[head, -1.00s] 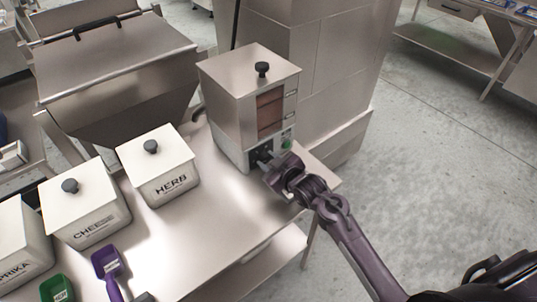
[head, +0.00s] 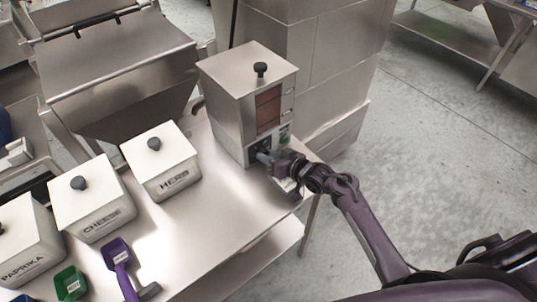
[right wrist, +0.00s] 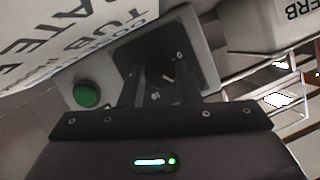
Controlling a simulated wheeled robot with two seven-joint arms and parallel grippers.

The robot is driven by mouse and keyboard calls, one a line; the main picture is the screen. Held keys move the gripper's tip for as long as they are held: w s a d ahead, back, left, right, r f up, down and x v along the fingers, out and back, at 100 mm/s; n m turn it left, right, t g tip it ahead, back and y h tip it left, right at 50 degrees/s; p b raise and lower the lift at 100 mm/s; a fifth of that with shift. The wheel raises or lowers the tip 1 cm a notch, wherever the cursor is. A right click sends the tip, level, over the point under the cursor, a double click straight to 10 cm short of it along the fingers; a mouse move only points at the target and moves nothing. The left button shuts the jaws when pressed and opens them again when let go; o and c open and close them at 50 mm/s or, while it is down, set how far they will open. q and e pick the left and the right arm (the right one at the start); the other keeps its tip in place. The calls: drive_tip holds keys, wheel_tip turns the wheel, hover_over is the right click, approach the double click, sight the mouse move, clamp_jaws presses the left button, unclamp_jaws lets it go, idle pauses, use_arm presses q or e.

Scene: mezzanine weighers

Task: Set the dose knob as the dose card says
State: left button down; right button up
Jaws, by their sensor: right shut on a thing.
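The dosing machine (head: 232,118), a steel box with a black lid knob, stands at the table's far right corner. My right gripper (head: 265,158) is at its lower front panel. In the right wrist view, the dose knob (right wrist: 166,74) sits on a dark dial plate (right wrist: 190,50) between the fingers of my right gripper (right wrist: 160,88), which is shut on it. Some dial figures show, upside down; the setting is hard to read. A white panel (right wrist: 60,40) with large inverted print lies beside the dial; I cannot tell whether it is the dose card. My left gripper is out of view.
A green button (right wrist: 85,94) is close beside the dial. Tubs marked HERB (head: 162,165), CHEESE (head: 95,205) and PAPRIKA (head: 28,240) stand left on the table. A green scoop (head: 70,284) and a purple scoop (head: 119,258) lie in front.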

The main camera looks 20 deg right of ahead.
idle(0.5)
drive_tip(key=o, duration=1)
drive_tip(key=shift+c, duration=0.2)
drive_tip(key=v, duration=0.8)
drive_tip(key=shift+w+b, duration=0.1)
drive_tip(key=shift+b, duration=0.3)
drive_tip(key=shift+f, duration=0.1)
